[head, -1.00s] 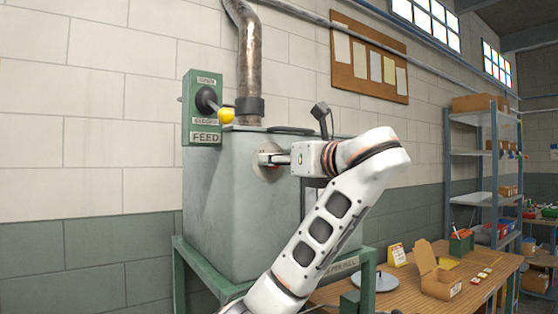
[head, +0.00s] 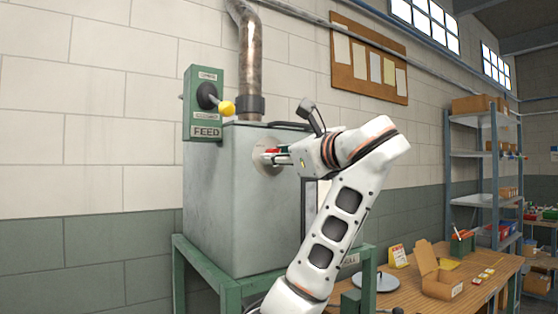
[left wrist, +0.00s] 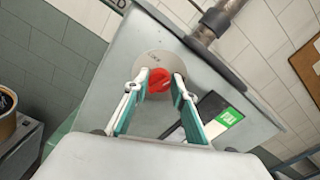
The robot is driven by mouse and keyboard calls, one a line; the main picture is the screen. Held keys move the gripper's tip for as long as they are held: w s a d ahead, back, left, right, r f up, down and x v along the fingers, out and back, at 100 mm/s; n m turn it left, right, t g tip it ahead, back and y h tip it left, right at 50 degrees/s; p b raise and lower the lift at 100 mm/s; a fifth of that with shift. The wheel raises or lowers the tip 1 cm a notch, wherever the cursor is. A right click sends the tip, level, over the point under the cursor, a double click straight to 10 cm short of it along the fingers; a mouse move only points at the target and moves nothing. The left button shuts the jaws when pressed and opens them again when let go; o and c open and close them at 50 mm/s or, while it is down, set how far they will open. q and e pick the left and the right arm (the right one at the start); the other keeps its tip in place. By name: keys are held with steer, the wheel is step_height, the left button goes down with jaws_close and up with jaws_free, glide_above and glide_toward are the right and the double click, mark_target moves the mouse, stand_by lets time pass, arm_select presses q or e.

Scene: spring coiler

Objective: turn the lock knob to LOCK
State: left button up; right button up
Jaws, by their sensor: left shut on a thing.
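The red lock knob (left wrist: 158,80) sits on a round pale plate (left wrist: 150,62) on the side of the grey machine housing (head: 235,200). In the left wrist view the word LOCK seems to show on the plate above the knob; the other markings are too small to read. My left gripper (left wrist: 157,88) is shut on the knob, one finger on each side of it. In the head view the gripper (head: 273,155) meets the plate, and a bit of the red knob (head: 271,152) shows between its fingers. My right gripper is not in view.
A green FEED box (head: 203,105) with a yellow-tipped lever (head: 226,108) stands at the housing's upper left. A metal pipe (head: 250,60) rises behind. A wooden bench (head: 410,292) with an open cardboard box (head: 440,283) is at lower right.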

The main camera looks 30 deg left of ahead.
arm_select(q)
steer(key=shift+s+f+n, duration=0.1)
steer(key=shift+n, duration=3.1)
steer(key=shift+f+n, duration=0.1)
steer(key=shift+n, duration=3.1)
steer(key=o, duration=1.1)
steer(key=shift+c, duration=0.2)
